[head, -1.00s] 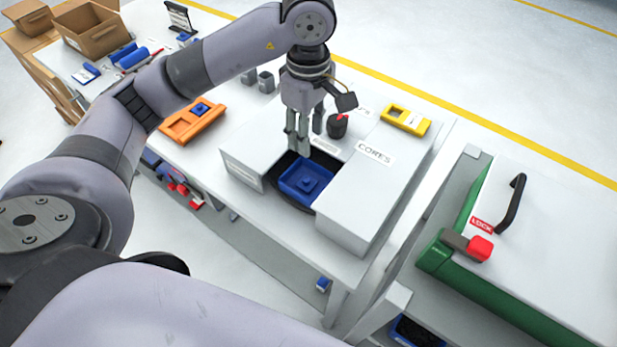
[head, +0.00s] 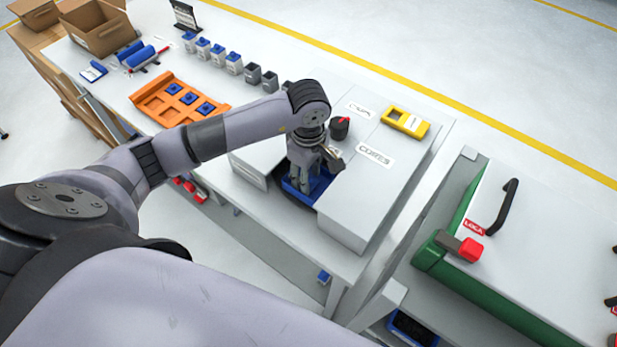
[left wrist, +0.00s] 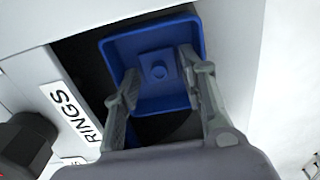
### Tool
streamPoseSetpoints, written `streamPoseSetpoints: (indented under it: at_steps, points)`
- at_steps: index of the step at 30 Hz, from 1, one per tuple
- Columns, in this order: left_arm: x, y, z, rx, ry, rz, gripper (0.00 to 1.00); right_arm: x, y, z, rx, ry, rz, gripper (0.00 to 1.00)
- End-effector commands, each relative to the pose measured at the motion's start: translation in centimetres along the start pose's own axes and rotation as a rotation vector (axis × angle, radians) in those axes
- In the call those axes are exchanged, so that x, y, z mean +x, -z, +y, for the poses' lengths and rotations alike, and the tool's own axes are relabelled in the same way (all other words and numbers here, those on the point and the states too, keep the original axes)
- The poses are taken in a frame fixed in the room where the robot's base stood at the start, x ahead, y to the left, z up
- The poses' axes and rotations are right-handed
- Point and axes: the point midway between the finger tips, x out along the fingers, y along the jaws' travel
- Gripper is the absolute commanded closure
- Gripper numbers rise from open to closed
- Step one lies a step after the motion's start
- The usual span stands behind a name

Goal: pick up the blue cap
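A blue cap (left wrist: 150,62), a small square plate with a round knob, lies in a blue square tray (left wrist: 190,104). The tray sits in the dark recess between the grey housings, and its edge shows in the head view (head: 322,184). My left gripper (left wrist: 160,66) is open above the cap, with one finger on either side of it in the left wrist view. I see no firm contact. In the head view the left gripper (head: 303,186) points down into the tray and hides the cap. My right gripper is not in view.
Grey housings flank the recess, the right one (head: 375,175) labelled CORES. A black knob (head: 340,128) and a yellow frame (head: 405,122) are on top. An orange tray (head: 160,112) holds blue caps (head: 189,98). Several grey blocks stand behind. A green-sided case (head: 430,255) is at right.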

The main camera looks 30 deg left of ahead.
Motion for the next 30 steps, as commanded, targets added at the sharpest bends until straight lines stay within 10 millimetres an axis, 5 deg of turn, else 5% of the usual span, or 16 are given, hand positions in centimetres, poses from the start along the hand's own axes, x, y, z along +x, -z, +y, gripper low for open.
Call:
streamPoseSetpoints:
  at_steps: [8, 24, 30]
  points:
    - [0.43, 0.0, 0.03, 0.001, -0.002, 0.001, 0.62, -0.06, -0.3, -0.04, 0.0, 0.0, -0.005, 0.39]
    - [0.42, 0.01, 0.01, 0.0, -0.001, 0.001, 0.98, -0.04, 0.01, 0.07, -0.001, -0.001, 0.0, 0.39]
    - [0.42, 0.01, 0.01, 0.0, -0.001, 0.001, 0.99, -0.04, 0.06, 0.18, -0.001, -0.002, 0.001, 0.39]
